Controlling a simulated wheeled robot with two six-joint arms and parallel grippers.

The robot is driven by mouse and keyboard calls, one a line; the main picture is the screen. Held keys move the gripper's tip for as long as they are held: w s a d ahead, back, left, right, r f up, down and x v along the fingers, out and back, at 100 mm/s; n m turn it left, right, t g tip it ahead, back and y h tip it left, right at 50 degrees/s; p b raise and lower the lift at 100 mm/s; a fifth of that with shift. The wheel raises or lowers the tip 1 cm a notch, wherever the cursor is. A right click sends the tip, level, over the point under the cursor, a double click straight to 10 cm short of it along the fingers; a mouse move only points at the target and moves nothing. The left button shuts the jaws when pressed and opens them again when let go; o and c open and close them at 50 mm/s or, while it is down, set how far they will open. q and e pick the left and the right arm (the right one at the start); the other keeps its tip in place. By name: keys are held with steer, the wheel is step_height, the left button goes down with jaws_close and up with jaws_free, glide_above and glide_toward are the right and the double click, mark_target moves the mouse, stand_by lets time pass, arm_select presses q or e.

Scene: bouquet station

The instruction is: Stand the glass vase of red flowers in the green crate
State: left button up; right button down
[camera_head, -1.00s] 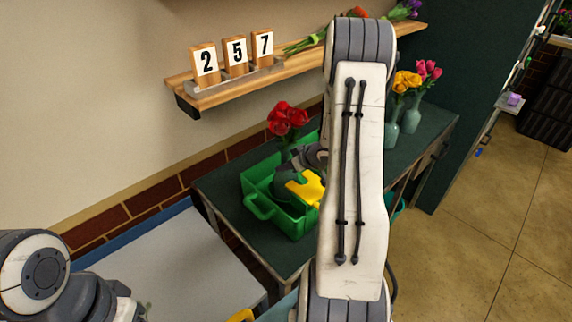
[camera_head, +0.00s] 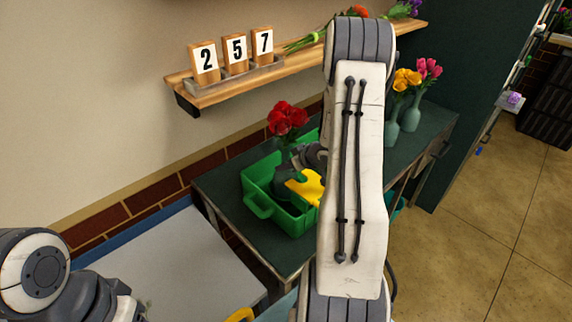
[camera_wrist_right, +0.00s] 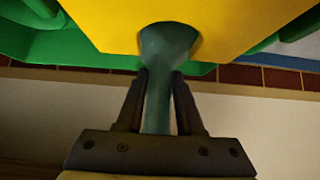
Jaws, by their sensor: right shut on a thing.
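The red flowers (camera_head: 287,118) rise above the green crate (camera_head: 262,204), which stands on the dark green table. My right gripper (camera_head: 300,160) is shut on the vase, partly hidden behind my own forearm. In the right wrist view the grey-green glass vase (camera_wrist_right: 157,105) runs between both fingers (camera_wrist_right: 158,100) and flares towards a yellow part (camera_wrist_right: 250,25). The yellow part (camera_head: 306,188) also shows inside the crate in the head view. The vase's foot is hidden, so I cannot tell whether it touches the crate floor. My left gripper (camera_head: 128,306) is at the lower left edge, its fingers not clear.
Two vases with yellow (camera_head: 405,82) and pink flowers (camera_head: 427,70) stand on the table to the right. Above the crate a wooden shelf (camera_head: 290,75) bears number cards (camera_head: 235,53) and loose flowers. A pale grey surface (camera_head: 170,265) lies at the lower left.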

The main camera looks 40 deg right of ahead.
steer(key=shift+r, duration=0.1)
steer(key=shift+c, duration=2.3)
jaws_free()
steer(key=p+v, duration=0.1)
steer(key=v, duration=0.9)
steer(key=shift+r, duration=0.15)
steer(key=shift+s, duration=0.2)
